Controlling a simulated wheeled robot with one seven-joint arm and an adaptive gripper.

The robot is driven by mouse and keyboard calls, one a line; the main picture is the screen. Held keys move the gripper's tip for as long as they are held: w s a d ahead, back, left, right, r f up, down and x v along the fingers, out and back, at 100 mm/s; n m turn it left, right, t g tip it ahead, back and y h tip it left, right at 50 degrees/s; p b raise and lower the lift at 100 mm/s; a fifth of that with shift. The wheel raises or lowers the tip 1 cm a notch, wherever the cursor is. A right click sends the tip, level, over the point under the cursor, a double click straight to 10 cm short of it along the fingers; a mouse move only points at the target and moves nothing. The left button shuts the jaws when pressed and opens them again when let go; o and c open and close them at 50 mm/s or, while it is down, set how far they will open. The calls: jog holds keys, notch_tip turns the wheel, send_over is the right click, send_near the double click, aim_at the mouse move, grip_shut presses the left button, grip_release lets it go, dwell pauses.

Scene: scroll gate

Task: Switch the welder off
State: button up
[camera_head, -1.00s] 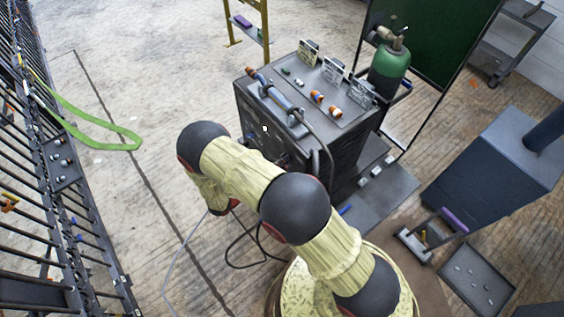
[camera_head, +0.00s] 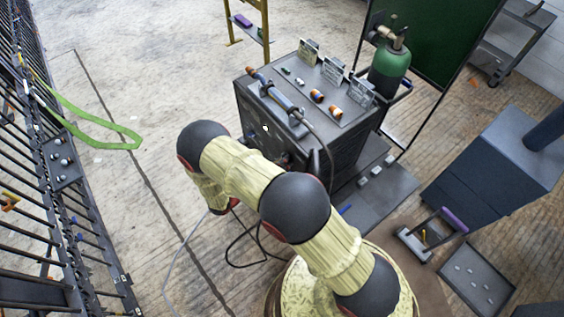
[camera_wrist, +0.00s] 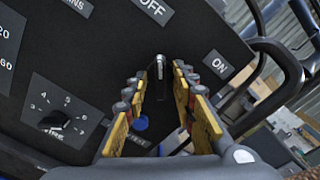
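The welder (camera_head: 345,150) is a dark box standing left of the green gas cylinder in the head view. Its black front panel (camera_wrist: 105,50) fills much of the wrist view, tilted, with an OFF label (camera_wrist: 153,10) at the top and an ON label (camera_wrist: 217,65) at the right. A switch lever (camera_wrist: 160,68) with a pale tip stands between those labels' sides. My gripper (camera_wrist: 160,78) is open, its yellow fingers on either side of the lever. I cannot tell whether either finger touches it. In the head view my arm hides the gripper.
A numbered dial (camera_wrist: 55,122) sits at the panel's lower left. A dark tubular handle (camera_wrist: 285,60) curves close by at the right. A torch (camera_head: 280,98) and small parts lie on the welder's top. A green gas cylinder (camera_head: 388,70) stands behind it. Open floor (camera_head: 120,190) lies left.

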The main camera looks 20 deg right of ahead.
jog(key=v, duration=1.2)
dwell(0.6)
